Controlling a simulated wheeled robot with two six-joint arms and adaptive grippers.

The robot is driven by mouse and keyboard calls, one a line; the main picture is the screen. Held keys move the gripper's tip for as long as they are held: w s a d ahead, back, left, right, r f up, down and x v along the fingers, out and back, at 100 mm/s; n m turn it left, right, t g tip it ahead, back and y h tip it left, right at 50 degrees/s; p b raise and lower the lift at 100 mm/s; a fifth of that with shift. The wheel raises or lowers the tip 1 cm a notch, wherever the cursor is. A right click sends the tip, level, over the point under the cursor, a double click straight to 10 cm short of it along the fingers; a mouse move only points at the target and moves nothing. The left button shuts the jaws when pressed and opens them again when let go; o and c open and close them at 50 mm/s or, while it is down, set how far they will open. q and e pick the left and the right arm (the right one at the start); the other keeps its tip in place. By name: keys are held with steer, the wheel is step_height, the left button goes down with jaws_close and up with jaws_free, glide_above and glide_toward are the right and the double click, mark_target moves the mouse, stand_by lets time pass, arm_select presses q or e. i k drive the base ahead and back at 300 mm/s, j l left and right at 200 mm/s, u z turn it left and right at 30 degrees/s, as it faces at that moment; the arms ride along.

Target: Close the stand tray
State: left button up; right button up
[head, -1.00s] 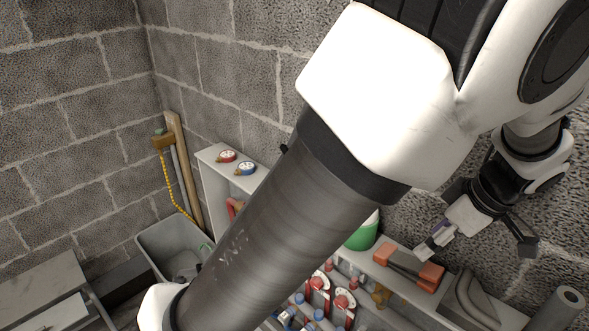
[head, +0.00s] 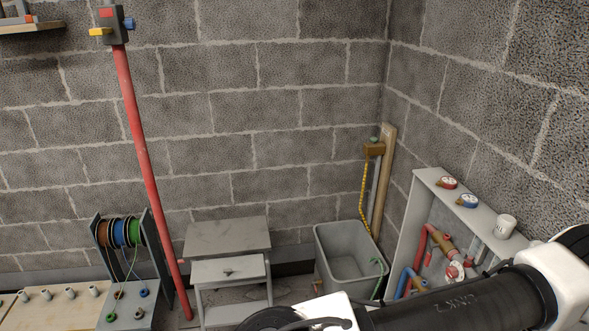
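A grey stand (head: 228,238) stands on the floor against the back wall, in the lower middle of the head view. A lighter grey tray-like part (head: 215,268) with a small dark knob juts out in front of and below its top. A reel stand (head: 161,250) at the lower left holds blue, green and orange reels (head: 121,233). A grey box-like part (head: 132,312) with coloured round fittings juts out at its foot. I cannot tell for sure which part is the stand tray. Neither gripper shows; only parts of my arm are at the bottom right.
A grey bin (head: 345,262) stands in the corner. A leaning red pole (head: 140,160) rises between the two stands. A wooden bench top (head: 60,306) is at the lower left. A light panel with pipes and gauges (head: 418,220) is on the right.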

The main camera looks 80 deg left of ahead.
mark_target(210, 271)
steer(key=u, duration=0.45)
steer(key=i+l+u, duration=0.1)
steer(key=u, duration=0.85)
steer(key=i+l+u, duration=0.1)
steer(key=u, duration=0.35)
steer(key=l+u, duration=0.1)
steer(key=u, duration=0.35)
steer(key=l+u, duration=0.1)
steer(key=u, duration=0.35)
steer(key=l+u, duration=0.1)
steer(key=u, duration=0.35)
